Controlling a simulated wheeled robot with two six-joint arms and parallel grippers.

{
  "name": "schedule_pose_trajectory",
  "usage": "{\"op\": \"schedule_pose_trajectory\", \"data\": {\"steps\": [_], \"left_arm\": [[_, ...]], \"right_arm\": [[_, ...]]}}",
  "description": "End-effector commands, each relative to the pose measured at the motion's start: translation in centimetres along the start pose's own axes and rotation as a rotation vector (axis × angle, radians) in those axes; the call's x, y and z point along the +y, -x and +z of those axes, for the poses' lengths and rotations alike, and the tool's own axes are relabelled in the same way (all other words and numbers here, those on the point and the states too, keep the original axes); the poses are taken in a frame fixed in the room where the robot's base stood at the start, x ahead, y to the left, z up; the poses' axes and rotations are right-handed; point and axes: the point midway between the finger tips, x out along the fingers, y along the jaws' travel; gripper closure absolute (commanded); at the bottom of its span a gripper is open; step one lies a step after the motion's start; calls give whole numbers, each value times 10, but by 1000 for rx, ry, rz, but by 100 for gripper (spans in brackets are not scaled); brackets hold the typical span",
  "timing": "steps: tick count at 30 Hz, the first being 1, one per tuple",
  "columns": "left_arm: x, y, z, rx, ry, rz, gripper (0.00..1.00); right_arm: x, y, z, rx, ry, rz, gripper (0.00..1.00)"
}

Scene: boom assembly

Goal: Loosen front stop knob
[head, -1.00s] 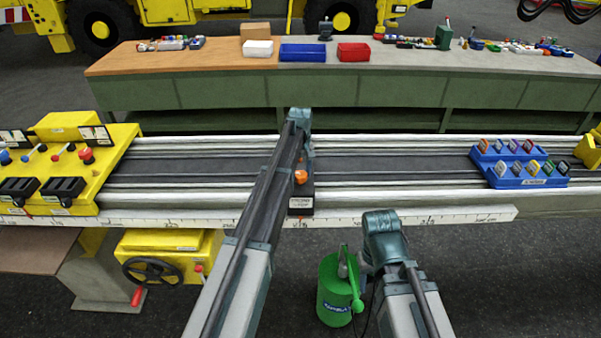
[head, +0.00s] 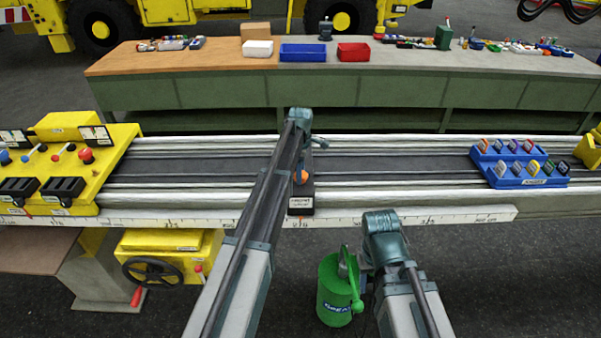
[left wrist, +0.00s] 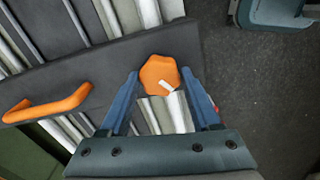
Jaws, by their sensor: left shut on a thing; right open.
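The orange front stop knob (left wrist: 160,74) is a six-sided knob with a white mark, on the dark front stop (left wrist: 100,57) that lies across the rails. The stop's labelled end also shows in the head view (head: 300,204), with orange (head: 301,177) just behind the label. My left gripper (left wrist: 160,78) is shut on the knob, one finger on each side. In the head view my left arm hides most of the stop and the fingers. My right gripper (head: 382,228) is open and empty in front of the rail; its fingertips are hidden.
An orange handle (left wrist: 50,103) is on the same stop, beyond the knob. A ruler (head: 400,219) runs along the rail's front edge. A yellow control panel (head: 110,150) is at left, a blue rack (head: 530,182) at right.

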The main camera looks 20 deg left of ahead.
Motion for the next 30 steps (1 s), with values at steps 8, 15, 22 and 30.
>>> {"op": "schedule_pose_trajectory", "data": {"steps": [8,15,22,30], "left_arm": [[0,0,0,0,242,0,92],[0,0,0,0,399,0,92],[0,0,0,0,489,0,92],[0,0,0,0,529,0,92]], "right_arm": [[0,0,0,0,0,0,50],[0,0,0,0,0,0,50],[0,0,0,0,0,0,50],[0,0,0,0,0,0,50]]}}
